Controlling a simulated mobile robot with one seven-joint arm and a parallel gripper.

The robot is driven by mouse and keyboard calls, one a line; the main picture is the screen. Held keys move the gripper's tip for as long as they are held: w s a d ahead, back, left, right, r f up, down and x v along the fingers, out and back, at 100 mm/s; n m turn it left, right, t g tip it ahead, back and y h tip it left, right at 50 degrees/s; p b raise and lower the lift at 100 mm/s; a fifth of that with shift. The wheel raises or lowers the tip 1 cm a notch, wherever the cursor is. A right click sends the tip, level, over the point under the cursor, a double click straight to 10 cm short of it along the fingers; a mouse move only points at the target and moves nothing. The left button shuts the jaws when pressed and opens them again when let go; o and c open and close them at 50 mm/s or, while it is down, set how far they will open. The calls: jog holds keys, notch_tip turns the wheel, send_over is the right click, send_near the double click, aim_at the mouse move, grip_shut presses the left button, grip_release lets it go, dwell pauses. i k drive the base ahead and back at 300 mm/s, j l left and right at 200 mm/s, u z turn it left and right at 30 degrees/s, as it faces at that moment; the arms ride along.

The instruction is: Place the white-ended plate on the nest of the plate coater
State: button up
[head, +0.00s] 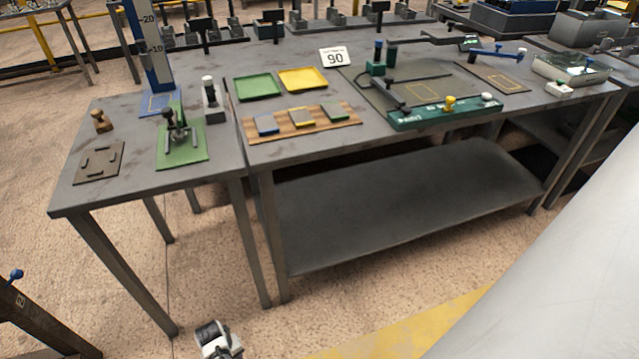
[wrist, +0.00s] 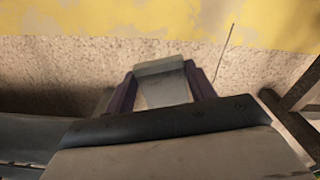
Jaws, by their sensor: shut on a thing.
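My gripper (wrist: 160,78) shows in the wrist view with its purple fingers closed on the two sides of a flat grey plate (wrist: 164,92). The held plate is over the floor, apart from any bench. In the head view, a dark flat machine with a green front panel (head: 404,120) stands on the right bench and looks like the plate coater.
A wooden board (head: 254,133) holds plates with blue, yellow and green edges. A green tray (head: 257,87) and a yellow tray (head: 302,79) lie behind it. The left bench carries a green-based fixture (head: 183,153). Floor in front is open.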

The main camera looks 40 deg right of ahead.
aim_at(422, 92)
jog(key=k+l+z, duration=0.15)
jog(key=l, duration=0.6)
jog(key=k+l+z, duration=0.1)
jog(key=l, duration=0.7)
jog(key=k+l+z, duration=0.15)
jog(key=l, duration=0.65)
jog(key=k+l+z, duration=0.1)
jog(key=l, duration=0.65)
